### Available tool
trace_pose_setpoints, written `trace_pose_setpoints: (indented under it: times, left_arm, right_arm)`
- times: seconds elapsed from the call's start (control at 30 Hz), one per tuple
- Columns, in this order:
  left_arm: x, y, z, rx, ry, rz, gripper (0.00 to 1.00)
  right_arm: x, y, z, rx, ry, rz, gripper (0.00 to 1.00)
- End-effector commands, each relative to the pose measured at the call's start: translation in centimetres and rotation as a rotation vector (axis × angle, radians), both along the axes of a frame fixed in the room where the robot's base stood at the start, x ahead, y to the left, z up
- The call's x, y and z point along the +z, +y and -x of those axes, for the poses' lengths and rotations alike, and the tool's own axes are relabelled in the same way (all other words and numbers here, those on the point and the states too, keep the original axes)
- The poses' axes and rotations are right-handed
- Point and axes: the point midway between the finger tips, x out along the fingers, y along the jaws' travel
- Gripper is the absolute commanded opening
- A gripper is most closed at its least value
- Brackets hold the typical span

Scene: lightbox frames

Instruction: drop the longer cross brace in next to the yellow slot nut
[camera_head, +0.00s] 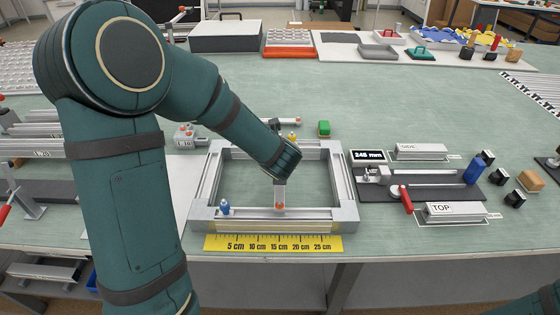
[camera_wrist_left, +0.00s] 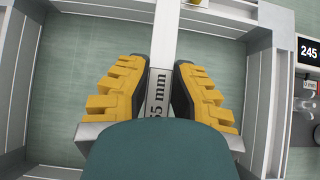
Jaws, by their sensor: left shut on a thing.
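My left gripper (camera_wrist_left: 158,95) is shut on a silver cross brace (camera_wrist_left: 162,40) whose partly hidden label ends in "5 mm". The brace reaches over the far rail of the aluminium frame in the left wrist view, and its near end shows in the head view (camera_head: 280,191) close to an orange slot nut (camera_head: 280,205). The rectangular frame (camera_head: 345,185) lies on the table. The yellow slot nut (camera_head: 292,136) is at the far rail; a yellow piece (camera_wrist_left: 200,3) shows just right of the brace in the wrist view. A blue slot nut (camera_head: 225,206) sits front left. My right gripper is out of view.
A yellow ruler (camera_head: 273,243) lies before the frame. A green block (camera_head: 324,128) stands behind it. At right are a 245 mm display (camera_head: 368,156), a dark fixture with a red handle (camera_head: 406,199), and labelled profiles (camera_head: 455,212).

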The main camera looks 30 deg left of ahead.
Motion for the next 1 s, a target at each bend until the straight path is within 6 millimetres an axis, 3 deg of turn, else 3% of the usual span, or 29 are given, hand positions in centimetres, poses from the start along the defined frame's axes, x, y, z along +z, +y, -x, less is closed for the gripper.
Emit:
trace_pose_setpoints:
  times: [0.6,0.63,0.67,1.0]
  left_arm:
    - [-1.5,0.0,0.0,0.000,0.000,0.000,0.00]
    - [-1.4,0.0,0.0,0.000,0.000,0.000,0.34]
    - [-1.4,0.0,0.0,0.000,0.000,0.000,0.44]
    - [-1.3,0.0,0.1,0.000,0.001,0.001,0.46]
  right_arm:
    - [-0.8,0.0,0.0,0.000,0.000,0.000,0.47]
    - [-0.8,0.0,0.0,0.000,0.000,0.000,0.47]
    - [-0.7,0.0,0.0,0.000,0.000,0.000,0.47]
    - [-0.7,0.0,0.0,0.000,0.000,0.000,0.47]
